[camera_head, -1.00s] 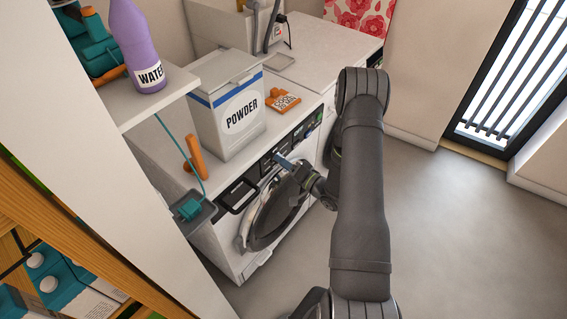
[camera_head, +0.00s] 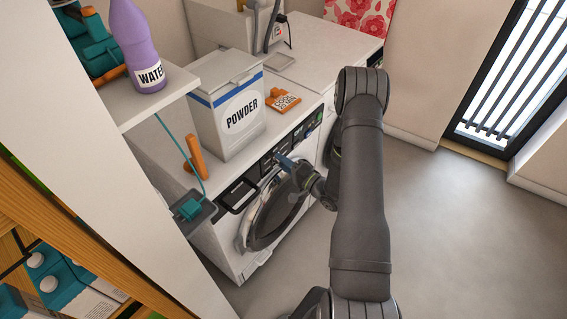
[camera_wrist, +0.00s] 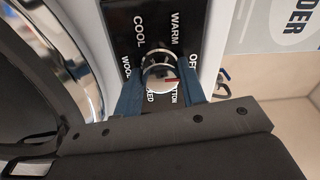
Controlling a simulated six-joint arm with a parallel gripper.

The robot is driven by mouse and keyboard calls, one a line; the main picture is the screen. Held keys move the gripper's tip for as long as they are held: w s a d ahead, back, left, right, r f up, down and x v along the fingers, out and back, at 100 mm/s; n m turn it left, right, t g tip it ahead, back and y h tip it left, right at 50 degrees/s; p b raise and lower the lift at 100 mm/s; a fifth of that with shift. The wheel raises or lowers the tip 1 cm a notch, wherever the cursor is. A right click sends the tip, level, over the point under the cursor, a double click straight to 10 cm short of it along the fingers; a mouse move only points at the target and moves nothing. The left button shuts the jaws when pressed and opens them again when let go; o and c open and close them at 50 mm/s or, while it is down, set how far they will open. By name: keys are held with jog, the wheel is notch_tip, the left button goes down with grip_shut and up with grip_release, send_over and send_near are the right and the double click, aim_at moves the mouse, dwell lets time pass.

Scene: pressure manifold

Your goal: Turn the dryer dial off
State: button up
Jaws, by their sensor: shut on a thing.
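The dryer dial (camera_wrist: 160,72) is a round silver knob with a red mark on a black panel (camera_wrist: 122,22). The labels COOL, WARM, OFF, COTTON, MIXED and WOOL surround it, some partly covered. The red mark points right, roughly between OFF and COTTON; its exact position is hard to tell. My gripper (camera_wrist: 160,88) has its blue fingers on either side of the dial and is shut on it. In the head view my gripper (camera_head: 283,160) reaches the front panel of the white machine (camera_head: 226,247), above its round door (camera_head: 272,215). The dial is hidden there.
An open drawer (camera_head: 238,195) is left of my gripper. A shelf (camera_head: 135,108) holds a purple WATER bottle (camera_head: 138,50). The floor (camera_head: 450,220) at right is clear.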

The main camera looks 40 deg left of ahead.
jog(key=o, duration=1)
jog(key=d, duration=1.7)
jog(key=shift+s+d+f, duration=0.2)
jog(key=shift+f, duration=0.15)
jog(key=a, duration=1.7)
jog(key=shift+w+a+r, duration=0.2)
jog(key=shift+r, duration=0.15)
